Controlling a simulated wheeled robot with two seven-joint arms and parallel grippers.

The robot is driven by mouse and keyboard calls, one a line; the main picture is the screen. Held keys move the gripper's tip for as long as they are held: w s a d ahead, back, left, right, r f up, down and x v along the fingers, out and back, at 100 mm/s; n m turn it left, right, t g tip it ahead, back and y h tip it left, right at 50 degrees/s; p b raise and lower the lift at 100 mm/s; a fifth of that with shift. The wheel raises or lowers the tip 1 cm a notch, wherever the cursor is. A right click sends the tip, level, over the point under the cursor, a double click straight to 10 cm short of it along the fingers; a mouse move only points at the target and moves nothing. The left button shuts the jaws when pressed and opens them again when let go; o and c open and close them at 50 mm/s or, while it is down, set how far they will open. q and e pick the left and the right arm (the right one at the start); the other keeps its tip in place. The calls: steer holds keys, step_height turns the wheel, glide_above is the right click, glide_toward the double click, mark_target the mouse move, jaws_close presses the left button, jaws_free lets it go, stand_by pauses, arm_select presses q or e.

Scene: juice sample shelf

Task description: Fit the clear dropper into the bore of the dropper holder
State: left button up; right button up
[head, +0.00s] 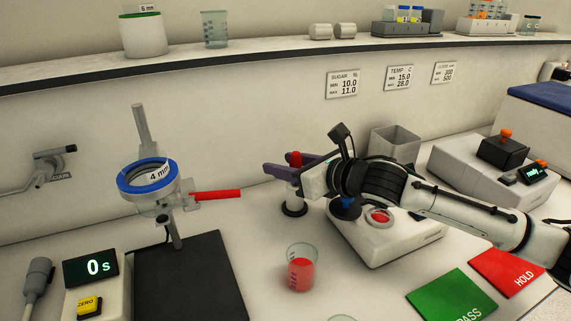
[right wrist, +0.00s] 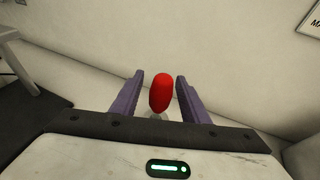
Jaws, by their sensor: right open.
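The dropper's red bulb (head: 295,159) shows behind the purple fingers of my right gripper (head: 276,170) in the head view. In the right wrist view the bulb (right wrist: 160,92) stands upright between the two open fingers of the right gripper (right wrist: 159,78), with a gap on each side. A sliver of clear tube shows under the bulb; the rest is hidden. Below the gripper in the head view is a small dark round base (head: 293,209), apparently the dropper holder. I cannot tell how the dropper's tip sits in it. My left gripper is not in view.
A beaker of red liquid (head: 300,268) stands in front. A white device (head: 392,240) lies under my right arm, with a grey bin (head: 395,144) behind. A ring stand with a blue-rimmed cup (head: 148,177) stands left over a dark plate (head: 190,282). Green (head: 452,297) and red pads (head: 506,272) lie right.

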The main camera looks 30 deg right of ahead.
step_height(320, 180, up, 10)
steer(key=p, duration=0.2)
